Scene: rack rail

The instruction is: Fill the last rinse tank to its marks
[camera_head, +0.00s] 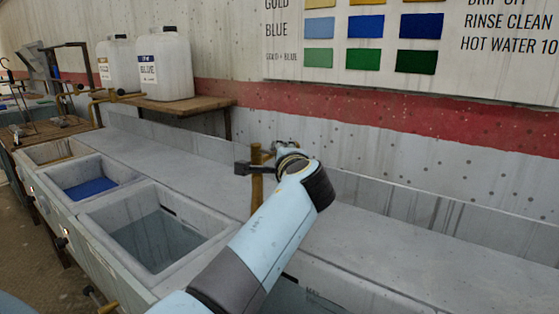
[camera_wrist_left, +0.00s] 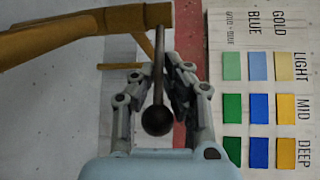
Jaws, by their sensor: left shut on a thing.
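The tank nearest me (camera_head: 345,285) is at the bottom of the head view, mostly hidden by my left arm. Part of a dark wall marking shows inside it; its water level cannot be read. A brass tap post (camera_head: 256,190) stands behind it. In the left wrist view, the brass pipe (camera_wrist_left: 75,30) comes in from the left and carries a thin dark lever with a round knob (camera_wrist_left: 157,120). My left gripper (camera_head: 272,156), also in the left wrist view (camera_wrist_left: 158,85), is shut on this lever, with a finger on either side. My right gripper is not in view.
A tank with greyish water (camera_head: 160,240) and one with blue liquid (camera_head: 90,187) lie to the left. White jugs (camera_head: 165,65) stand on a wooden shelf (camera_head: 180,103) behind. The ledge (camera_head: 430,255) right of the tap is clear. A colour chart (camera_head: 410,45) hangs on the wall.

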